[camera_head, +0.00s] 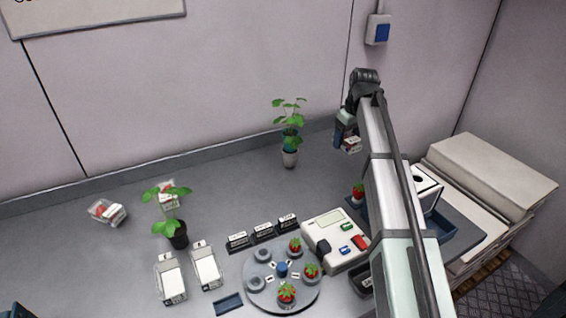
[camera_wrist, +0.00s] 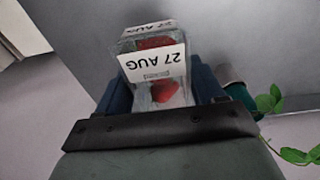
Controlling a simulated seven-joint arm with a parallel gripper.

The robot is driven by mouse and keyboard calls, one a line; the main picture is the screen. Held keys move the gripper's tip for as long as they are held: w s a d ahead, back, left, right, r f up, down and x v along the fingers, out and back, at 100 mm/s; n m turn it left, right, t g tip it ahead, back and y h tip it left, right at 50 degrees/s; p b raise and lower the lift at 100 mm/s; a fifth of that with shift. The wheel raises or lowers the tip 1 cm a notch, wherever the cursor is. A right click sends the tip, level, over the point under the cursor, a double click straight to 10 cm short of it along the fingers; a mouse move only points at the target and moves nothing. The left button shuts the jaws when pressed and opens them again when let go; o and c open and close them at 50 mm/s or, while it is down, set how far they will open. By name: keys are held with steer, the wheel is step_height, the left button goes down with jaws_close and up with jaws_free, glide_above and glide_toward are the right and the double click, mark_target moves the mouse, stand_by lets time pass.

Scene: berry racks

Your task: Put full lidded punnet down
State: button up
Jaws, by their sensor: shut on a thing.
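My gripper (camera_head: 347,137) is at the back right of the table, beyond the tall potted plant, and is shut on a clear lidded punnet (camera_head: 350,145). In the wrist view the held punnet (camera_wrist: 156,72) sits between the dark blue fingers, with red berries inside and a white label reading "27 AUG" upside down. The head view does not clearly show whether the punnet's base touches the table. Two more punnets with red berries and white labels lie at the left, one (camera_head: 107,212) near the wall and one (camera_head: 167,194) behind a small plant.
A potted plant (camera_head: 289,135) stands left of my gripper. A round turntable (camera_head: 262,292) with berries, a white console (camera_head: 335,238) and two white-topped boxes (camera_head: 206,265) stand in front. Another potted plant (camera_head: 177,235) is at left. The back middle-left tabletop (camera_head: 235,190) is clear.

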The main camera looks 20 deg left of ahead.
step_height(320, 180, up, 5)
steer(key=shift+r, duration=0.1)
steer(key=s+a, duration=0.3)
steer(key=a, duration=0.6)
steer(key=s+a, duration=0.4)
steer(key=a, duration=0.6)
glide_above(225, 183)
steer(key=shift+m, duration=0.4)
steer(key=shift+s+d+f, duration=0.1)
steer(key=shift+f, duration=3.75)
steer(key=shift+s+d+f, duration=0.1)
steer(key=shift+f, duration=3.7)
steer(key=o, duration=1.1)
steer(key=shift+f, duration=0.15)
